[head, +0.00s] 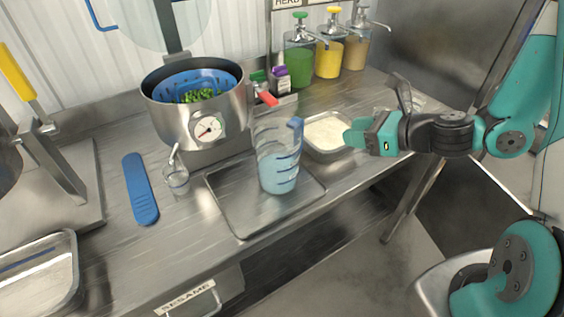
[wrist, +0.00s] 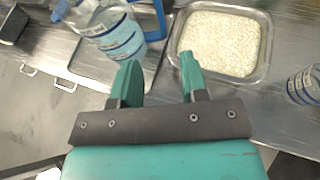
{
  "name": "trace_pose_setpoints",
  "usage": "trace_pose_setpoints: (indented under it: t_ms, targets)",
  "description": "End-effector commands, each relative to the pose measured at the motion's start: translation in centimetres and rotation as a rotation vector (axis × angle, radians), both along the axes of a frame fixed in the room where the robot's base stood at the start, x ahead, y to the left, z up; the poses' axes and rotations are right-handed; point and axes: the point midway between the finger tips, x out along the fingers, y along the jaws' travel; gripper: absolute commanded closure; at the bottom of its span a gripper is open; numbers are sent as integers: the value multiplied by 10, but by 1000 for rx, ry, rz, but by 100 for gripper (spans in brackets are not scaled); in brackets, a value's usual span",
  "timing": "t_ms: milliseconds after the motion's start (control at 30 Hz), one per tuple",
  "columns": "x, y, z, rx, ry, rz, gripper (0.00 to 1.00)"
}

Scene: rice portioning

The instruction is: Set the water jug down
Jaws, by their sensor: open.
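The clear water jug (head: 278,168) with a blue handle and blue markings stands upright on a shallow metal tray (head: 240,217) near the counter's front. It holds pale blue water. My gripper (head: 352,137) is to the right of the jug, apart from it, beside the rice pan. In the wrist view, the jug (wrist: 112,35) is at the upper left, with its handle near the open green fingers (wrist: 158,75). Nothing is between the fingers.
A pot with a gauge (head: 200,120) and blue strainer stands at the back left. Pump bottles (head: 328,60) line the back.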

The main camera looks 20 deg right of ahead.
Motion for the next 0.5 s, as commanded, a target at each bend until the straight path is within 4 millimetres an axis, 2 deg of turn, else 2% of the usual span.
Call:
trace_pose_setpoints:
  t_ms: [33,133,300,500]
  targets:
    - [3,4,-10,-5,-7,4,60]
    - [16,17,-8,0,-1,10,60]
    - [43,42,-22,0,-2,10,60]
    - [67,61,-35,-1,-3,7,60]
